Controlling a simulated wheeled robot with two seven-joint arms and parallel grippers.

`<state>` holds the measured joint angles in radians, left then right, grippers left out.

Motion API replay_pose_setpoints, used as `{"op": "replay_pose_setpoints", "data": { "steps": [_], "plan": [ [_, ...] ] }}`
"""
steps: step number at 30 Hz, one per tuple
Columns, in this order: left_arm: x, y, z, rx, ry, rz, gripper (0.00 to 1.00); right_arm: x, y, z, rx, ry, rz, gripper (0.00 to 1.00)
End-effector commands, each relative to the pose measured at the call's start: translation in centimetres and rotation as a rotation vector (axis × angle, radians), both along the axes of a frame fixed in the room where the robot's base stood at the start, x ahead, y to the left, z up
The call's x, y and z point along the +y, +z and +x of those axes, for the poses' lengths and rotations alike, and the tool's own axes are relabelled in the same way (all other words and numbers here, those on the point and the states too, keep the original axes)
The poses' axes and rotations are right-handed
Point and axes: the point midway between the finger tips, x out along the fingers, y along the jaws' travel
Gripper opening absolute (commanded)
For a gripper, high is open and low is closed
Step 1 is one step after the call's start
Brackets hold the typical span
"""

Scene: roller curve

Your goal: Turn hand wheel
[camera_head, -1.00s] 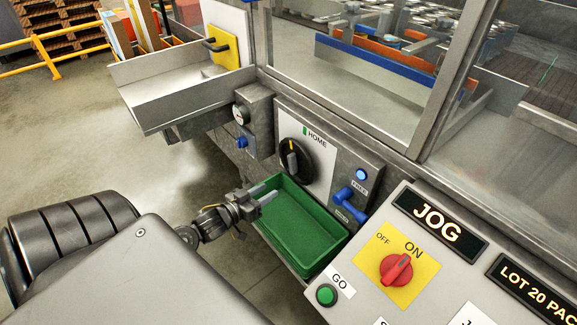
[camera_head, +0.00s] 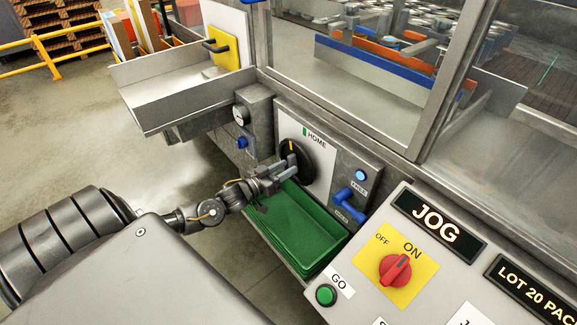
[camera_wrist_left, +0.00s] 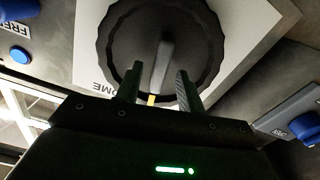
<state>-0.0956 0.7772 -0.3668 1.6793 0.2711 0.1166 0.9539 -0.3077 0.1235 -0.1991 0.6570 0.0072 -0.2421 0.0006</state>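The hand wheel (camera_head: 297,160) is a black round knob with a grey bar across its face and a yellow mark. It sits on a white plate marked HOME (camera_head: 318,140). In the left wrist view the wheel (camera_wrist_left: 200,38) fills the top middle. My left gripper (camera_head: 289,167) is in front of the wheel and hides part of it in the head view. Its two fingers (camera_wrist_left: 157,84) are apart, one on each side of the grey bar (camera_wrist_left: 162,62), with gaps between. I cannot tell whether the fingertips touch the wheel. My right gripper is not in view.
A green tray (camera_head: 325,238) lies below the wheel. A blue lever (camera_head: 349,205) and blue button (camera_head: 360,174) are right of it. The control panel (camera_head: 452,290) with a red switch (camera_head: 395,270) stands at front right. A metal chute (camera_head: 180,92) is upper left.

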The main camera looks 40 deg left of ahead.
Motion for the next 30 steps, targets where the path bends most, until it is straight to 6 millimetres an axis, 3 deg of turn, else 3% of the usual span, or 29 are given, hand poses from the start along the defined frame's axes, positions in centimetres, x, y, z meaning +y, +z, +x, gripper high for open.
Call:
{"op": "replay_pose_setpoints", "data": {
  "steps": [6,14,24,30],
  "plan": [
    [-0.4,-0.1,1.6,0.002,0.0,0.0,0.38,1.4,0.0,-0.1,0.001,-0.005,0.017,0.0],
    [-0.4,-0.1,1.8,0.002,0.0,0.0,0.38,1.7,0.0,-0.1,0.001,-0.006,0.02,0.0],
    [-0.4,-0.1,1.8,0.002,0.0,0.0,0.0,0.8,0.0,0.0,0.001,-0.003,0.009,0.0],
    [-0.4,0.0,1.7,0.001,0.0,0.0,0.0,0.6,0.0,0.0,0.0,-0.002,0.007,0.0]
  ]
}}
